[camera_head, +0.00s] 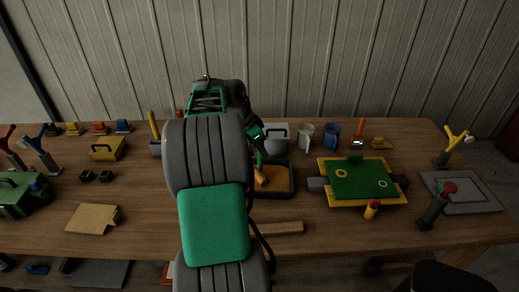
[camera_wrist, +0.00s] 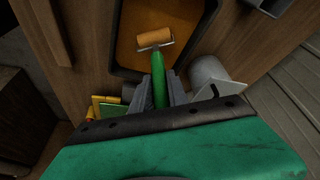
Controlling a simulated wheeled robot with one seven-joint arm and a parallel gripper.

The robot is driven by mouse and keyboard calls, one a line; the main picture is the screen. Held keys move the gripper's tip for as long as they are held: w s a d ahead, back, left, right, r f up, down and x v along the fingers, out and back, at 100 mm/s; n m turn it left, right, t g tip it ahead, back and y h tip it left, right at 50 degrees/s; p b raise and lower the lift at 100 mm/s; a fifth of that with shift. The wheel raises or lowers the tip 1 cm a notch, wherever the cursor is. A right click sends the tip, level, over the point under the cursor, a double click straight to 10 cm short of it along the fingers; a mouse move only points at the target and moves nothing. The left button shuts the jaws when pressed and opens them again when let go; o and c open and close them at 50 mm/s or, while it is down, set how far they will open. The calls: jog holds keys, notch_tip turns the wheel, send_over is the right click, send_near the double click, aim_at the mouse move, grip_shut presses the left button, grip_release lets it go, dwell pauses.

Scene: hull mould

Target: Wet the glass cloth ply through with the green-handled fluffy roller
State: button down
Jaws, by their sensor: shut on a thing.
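My gripper (camera_wrist: 160,92) is shut on the green handle of the roller (camera_wrist: 154,38), which also shows in the head view (camera_head: 260,177). The roller's sleeve is orange-tan and lies over the dark tray (camera_head: 292,181) with amber liquid in it. The tray fills the top of the wrist view (camera_wrist: 117,40). I cannot tell whether the sleeve touches the liquid. A green panel (camera_head: 352,182) with pale rings lies on a yellow board (camera_head: 340,202) to the right of the tray. I cannot clearly pick out the glass cloth ply. My arm hides the middle of the bench.
A white mug (camera_head: 306,136) and a blue mug (camera_head: 332,136) stand behind the tray. A red-and-yellow cylinder (camera_head: 372,210) stands at the yellow board's front edge. A grey slab (camera_head: 475,198) lies at the right. A wooden strip (camera_head: 285,228) lies in front of the tray.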

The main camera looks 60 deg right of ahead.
notch_tip(320, 180, up, 7)
jog(key=p, duration=0.5)
jog(key=shift+f, duration=0.2)
notch_tip(320, 180, up, 3)
jog(key=p, duration=0.2)
jog(key=shift+r+p, duration=0.15)
jog(key=shift+p, duration=0.15)
